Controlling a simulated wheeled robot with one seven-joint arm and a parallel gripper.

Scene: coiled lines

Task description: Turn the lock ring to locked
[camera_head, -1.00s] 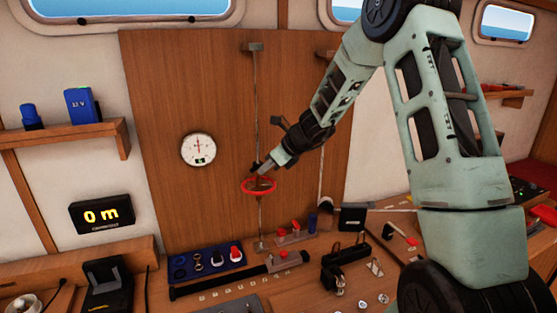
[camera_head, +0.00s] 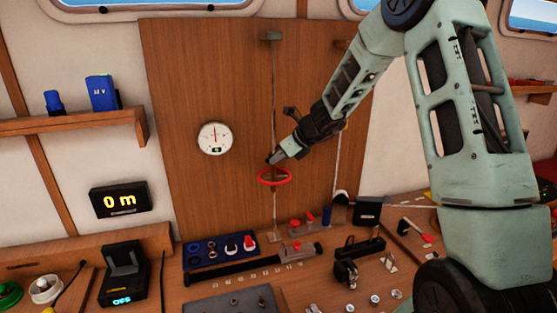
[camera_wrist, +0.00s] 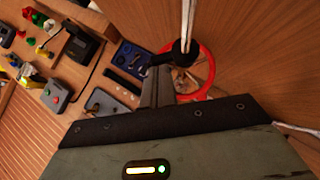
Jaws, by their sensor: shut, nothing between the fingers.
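The lock ring is a red ring (camera_head: 274,176) around a thin vertical rod in front of the wooden panel. It also shows in the wrist view as a red arc (camera_wrist: 205,75), partly hidden behind my gripper. My gripper (camera_head: 274,158) is shut and empty, with its tips just above the ring, close to the rod. In the wrist view my gripper (camera_wrist: 158,72) lies over the left part of the ring, next to a black round part on the rod. I cannot tell whether the fingertips touch the ring. No locked mark is readable.
A round white gauge (camera_head: 215,138) hangs on the panel, left of the rod. Below stand a blue tray (camera_head: 206,252) with small parts, a long black bar tool (camera_head: 235,268) and a black clamp-like device (camera_head: 347,262). A display (camera_head: 120,199) reads 0 m. The panel around the ring is clear.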

